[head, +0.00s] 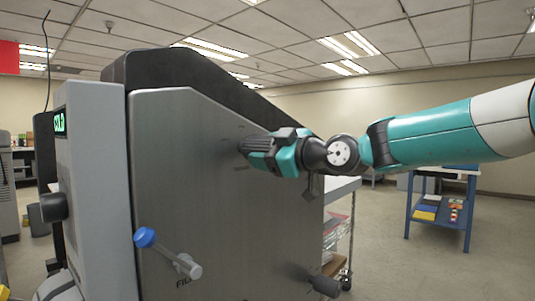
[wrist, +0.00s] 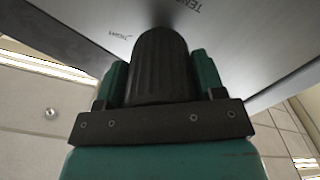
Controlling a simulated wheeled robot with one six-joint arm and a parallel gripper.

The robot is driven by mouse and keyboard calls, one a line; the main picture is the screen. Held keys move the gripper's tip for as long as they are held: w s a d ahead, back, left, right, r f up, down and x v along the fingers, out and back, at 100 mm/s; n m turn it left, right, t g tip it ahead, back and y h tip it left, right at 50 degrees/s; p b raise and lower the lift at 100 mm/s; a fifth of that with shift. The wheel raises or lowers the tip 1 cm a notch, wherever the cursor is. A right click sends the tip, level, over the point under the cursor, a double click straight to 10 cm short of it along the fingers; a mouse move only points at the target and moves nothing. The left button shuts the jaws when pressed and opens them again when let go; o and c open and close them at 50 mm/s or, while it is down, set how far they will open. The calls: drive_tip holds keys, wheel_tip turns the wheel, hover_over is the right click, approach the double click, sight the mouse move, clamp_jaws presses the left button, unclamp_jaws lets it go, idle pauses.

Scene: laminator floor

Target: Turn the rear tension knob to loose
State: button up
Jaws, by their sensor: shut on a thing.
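The rear tension knob (wrist: 160,68) is a dark ribbed cylinder on the laminator's grey metal side panel (head: 200,180). In the wrist view it fills the space between the two teal fingers of my gripper (wrist: 160,80), which is shut on it. In the head view my gripper (head: 262,151) reaches the panel from the right, and the knob is mostly hidden by the fingers. I cannot tell the knob's setting.
A lever with a blue ball end (head: 144,237) and a grey handle sticks out low on the panel. A dark knob (head: 325,286) sits at the panel's lower right.

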drive_tip(key=o, duration=0.9)
drive_tip(key=shift+d, duration=0.1)
drive_tip(key=b+v, duration=0.4)
drive_tip(key=v, duration=1.3)
drive_tip(key=shift+s+d+f, duration=0.1)
drive_tip(key=shift+s, duration=0.05)
